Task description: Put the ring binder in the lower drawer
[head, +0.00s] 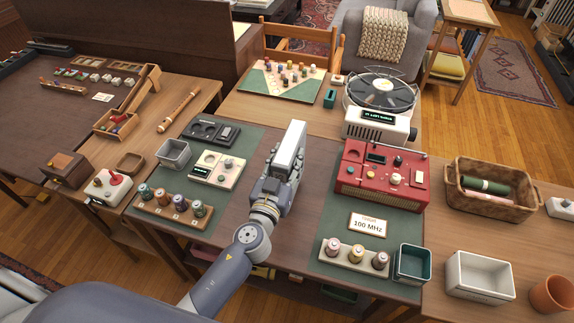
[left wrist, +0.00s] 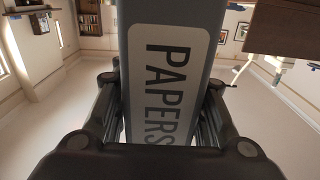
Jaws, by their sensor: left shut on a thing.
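The ring binder (head: 291,141) is a narrow block with a pale face and grey sides, upright above the middle of the table. My left gripper (head: 278,176) is shut on it. In the left wrist view the binder (left wrist: 170,75) fills the middle between the two fingers, and its white label reads PAPERS sideways. The lower drawer cannot be made out in either view. My right gripper is in neither view.
A red radio (head: 382,172) stands right of the binder, with a record player (head: 381,97) behind it. A grey open box (head: 174,153) and spool rack (head: 172,208) stand left. A wicker basket (head: 491,189) and white bin (head: 479,275) stand right.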

